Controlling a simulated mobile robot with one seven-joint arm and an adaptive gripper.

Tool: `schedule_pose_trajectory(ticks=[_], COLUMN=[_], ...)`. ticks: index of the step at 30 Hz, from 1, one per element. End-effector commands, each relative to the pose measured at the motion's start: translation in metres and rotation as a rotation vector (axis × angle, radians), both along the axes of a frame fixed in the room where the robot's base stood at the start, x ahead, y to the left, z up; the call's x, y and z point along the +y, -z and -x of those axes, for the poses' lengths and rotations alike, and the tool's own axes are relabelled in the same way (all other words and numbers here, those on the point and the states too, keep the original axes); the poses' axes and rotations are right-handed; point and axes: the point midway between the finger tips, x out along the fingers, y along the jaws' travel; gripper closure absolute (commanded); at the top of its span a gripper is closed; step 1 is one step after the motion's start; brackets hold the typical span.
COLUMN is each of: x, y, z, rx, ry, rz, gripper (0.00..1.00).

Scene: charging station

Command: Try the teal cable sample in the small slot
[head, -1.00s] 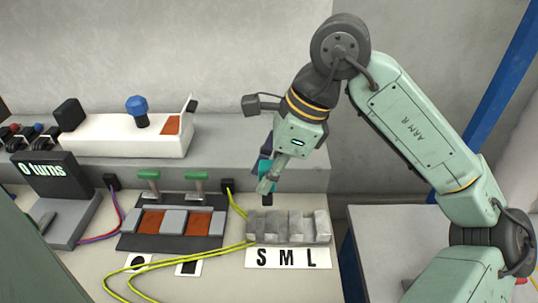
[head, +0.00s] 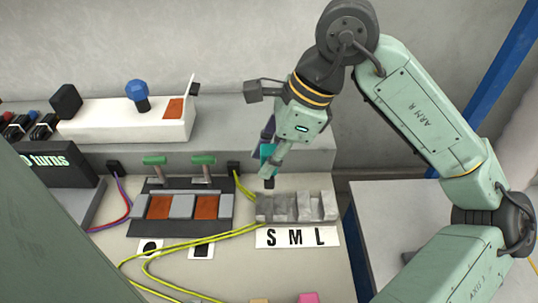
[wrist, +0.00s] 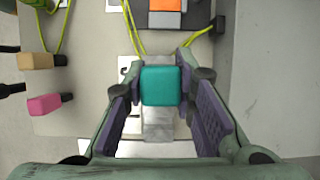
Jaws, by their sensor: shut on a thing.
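My gripper (head: 271,168) is shut on the teal cable sample (head: 267,155), which points down with a black tip at its lower end. In the wrist view the teal sample (wrist: 166,86) sits between the two finger pads. The grey slot block (head: 305,207) stands on the bench behind a label card (head: 297,237) reading S, M, L. The black tip is over or close to the block's left end, by the S. I cannot tell whether it touches the block. In the wrist view the sample and fingers hide part of the block (wrist: 158,128).
A dark fixture with two orange-brown pads (head: 160,206) and green-handled levers stands left of the block. Yellow cables (head: 205,237) run across the bench in front. A tan plug (wrist: 35,61) and a pink plug (wrist: 44,104) lie at the left in the wrist view.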

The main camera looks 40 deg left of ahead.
Motion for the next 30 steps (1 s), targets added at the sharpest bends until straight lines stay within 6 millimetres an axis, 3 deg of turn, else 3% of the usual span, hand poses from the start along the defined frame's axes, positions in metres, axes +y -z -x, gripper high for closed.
schedule_pose_trajectory(ticks=[19,30], x=[0.000,0.000], y=[0.053,0.058], z=[0.000,0.000], rx=[0.001,0.001], ry=[0.004,0.004], rz=[0.001,0.001], gripper=[1.00,1.00])
